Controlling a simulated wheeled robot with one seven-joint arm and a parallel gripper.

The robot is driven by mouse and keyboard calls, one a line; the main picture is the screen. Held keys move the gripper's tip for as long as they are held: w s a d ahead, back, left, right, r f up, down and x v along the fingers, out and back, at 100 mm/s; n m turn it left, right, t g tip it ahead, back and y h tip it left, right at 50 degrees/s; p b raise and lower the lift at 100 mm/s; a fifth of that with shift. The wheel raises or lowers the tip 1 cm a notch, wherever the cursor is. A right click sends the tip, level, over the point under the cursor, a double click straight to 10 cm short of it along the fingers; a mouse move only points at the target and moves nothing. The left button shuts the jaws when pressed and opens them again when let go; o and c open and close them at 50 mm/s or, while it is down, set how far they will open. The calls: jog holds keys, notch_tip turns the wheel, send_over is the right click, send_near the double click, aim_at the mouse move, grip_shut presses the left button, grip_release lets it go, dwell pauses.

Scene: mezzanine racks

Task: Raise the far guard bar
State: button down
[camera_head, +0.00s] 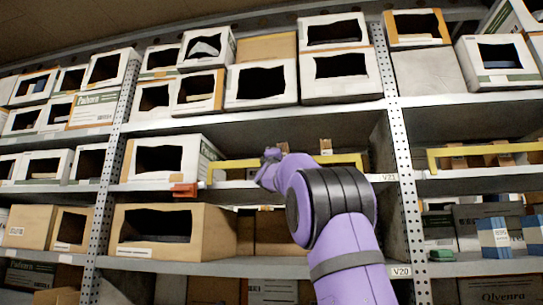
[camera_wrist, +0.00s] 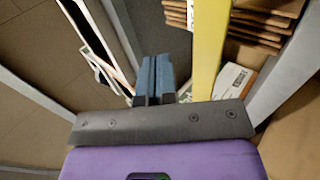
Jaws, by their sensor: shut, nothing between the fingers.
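A yellow guard bar (camera_head: 236,163) runs across the front of the middle bay, just above a shelf edge; my arm hides part of it. A second yellow guard bar (camera_head: 485,149) crosses the bay to the right. I cannot tell which one the task calls far. My gripper (camera_head: 271,154) is in front of the middle bay's bar, near its middle. In the wrist view my gripper's blue-grey fingers (camera_wrist: 156,72) are shut and empty. A yellow bar (camera_wrist: 209,50) passes just to their right there. I cannot tell whether they touch.
A red block (camera_head: 184,190) sits at the shelf edge near the bar's left end. A white box (camera_head: 205,158) stands behind that end. Perforated uprights (camera_head: 399,150) flank the bay. Brown cartons (camera_wrist: 262,20) lie beside the bar in the wrist view.

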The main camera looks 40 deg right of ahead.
jog(key=s+a, duration=0.6)
jog(key=a, duration=0.2)
jog(key=shift+s+a, duration=0.1)
dwell(0.6)
